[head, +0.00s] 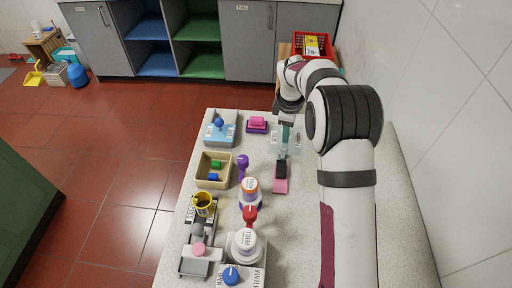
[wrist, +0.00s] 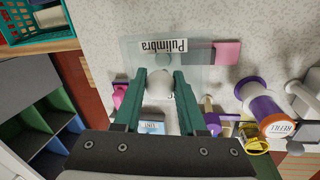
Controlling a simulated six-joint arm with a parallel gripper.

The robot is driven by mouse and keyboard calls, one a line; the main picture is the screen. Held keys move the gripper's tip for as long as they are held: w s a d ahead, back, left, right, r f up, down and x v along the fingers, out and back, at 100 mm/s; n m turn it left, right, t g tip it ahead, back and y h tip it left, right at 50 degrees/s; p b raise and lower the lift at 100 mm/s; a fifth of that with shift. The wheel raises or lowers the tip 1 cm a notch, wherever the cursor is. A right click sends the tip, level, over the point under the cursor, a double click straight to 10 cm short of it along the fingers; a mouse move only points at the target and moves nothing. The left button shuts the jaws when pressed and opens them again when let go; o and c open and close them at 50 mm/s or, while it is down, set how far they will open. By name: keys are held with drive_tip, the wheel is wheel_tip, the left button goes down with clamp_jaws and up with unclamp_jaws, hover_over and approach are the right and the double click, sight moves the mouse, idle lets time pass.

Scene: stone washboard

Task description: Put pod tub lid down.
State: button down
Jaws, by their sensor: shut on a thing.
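My gripper (head: 286,124) is at the far right part of the stone-look counter, fingers pointing down. In the wrist view its two green fingers (wrist: 160,73) stand on either side of a pale rounded piece (wrist: 160,86), and are shut on it. This looks like the knob of the pod tub lid. A see-through pale teal square (wrist: 203,84) spreads around the fingertips; it also shows in the head view (head: 294,142). I cannot tell lid from tub in it, nor whether they touch. A label reading "Pulimbra" (wrist: 165,46) is by its edge.
A black-and-pink block (head: 280,178) lies close in front of the gripper. Bottles and a scale (head: 196,262) stand nearer. The right counter strip is clear beyond my arm.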

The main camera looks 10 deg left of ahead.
drive_tip(key=a+f, duration=0.1)
drive_tip(key=a, duration=0.1)
drive_tip(key=w+a+f, duration=0.1)
drive_tip(key=a+f, duration=0.1)
drive_tip(key=a, duration=0.1)
drive_tip(key=w+a+f, duration=0.1)
drive_tip(key=a+f, duration=0.1)
drive_tip(key=a, duration=0.1)
drive_tip(key=shift+w+a+f, duration=0.15)
drive_tip(key=shift+a, duration=0.1)
drive_tip(key=shift+a+f, duration=0.15)
drive_tip(key=shift+f, duration=1.95)
drive_tip(key=shift+f, duration=0.1)
drive_tip(key=shift+c, duration=2.4)
unclamp_jaws()
